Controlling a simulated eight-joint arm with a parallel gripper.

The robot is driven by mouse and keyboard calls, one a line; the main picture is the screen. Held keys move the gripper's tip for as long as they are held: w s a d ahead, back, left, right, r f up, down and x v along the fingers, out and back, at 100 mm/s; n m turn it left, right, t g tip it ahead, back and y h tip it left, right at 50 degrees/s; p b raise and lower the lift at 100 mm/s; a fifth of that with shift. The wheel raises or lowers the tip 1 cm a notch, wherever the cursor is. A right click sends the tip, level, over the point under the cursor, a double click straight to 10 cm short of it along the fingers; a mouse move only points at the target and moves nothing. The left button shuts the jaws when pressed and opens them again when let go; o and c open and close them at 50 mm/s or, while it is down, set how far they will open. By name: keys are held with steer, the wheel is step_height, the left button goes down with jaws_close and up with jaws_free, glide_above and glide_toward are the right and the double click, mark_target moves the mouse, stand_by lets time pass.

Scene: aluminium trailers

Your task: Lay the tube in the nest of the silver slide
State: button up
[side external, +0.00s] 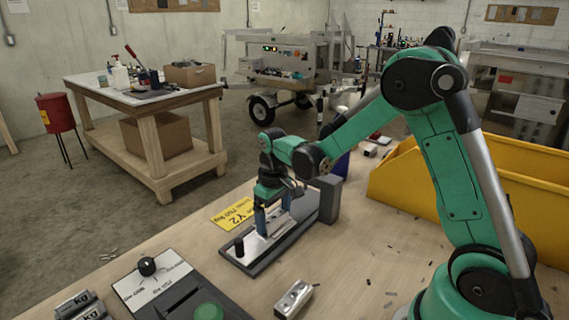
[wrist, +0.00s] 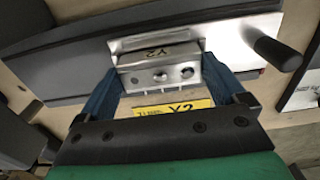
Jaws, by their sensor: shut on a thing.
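The tube (wrist: 158,74) is a short silver block with holes in its side and "Y2" on its top. My gripper (wrist: 160,62) is shut on it, one blue finger at each end. The silver slide (wrist: 232,52) is a bright plate with a black knob (wrist: 276,53), set on a dark rail base. The tube is over the slide's plate; I cannot tell whether it touches, and the nest is hidden. In the side view my gripper (side external: 274,218) points down over the slide, with the knob (side external: 239,247) at its near-left end.
A yellow "Y2" card (side external: 236,213) lies beside the rail. A grey block (side external: 328,198) stands at the rail's far end. Another silver block (side external: 294,298) and a control panel with a green button (side external: 207,311) are in front. A yellow bin (side external: 415,185) stands at right.

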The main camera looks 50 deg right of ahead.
mark_target(274, 218)
steer(key=shift+f, duration=0.15)
steer(key=o, duration=1.1)
steer(key=shift+c, duration=0.2)
step_height(274, 218, up, 12)
steer(key=s+a+t, duration=0.6)
steer(key=s+t, duration=0.1)
steer(key=s, duration=0.2)
steer(key=shift+a+f, duration=0.25)
steer(key=shift+f, duration=0.2)
steer(key=shift+s, duration=0.1)
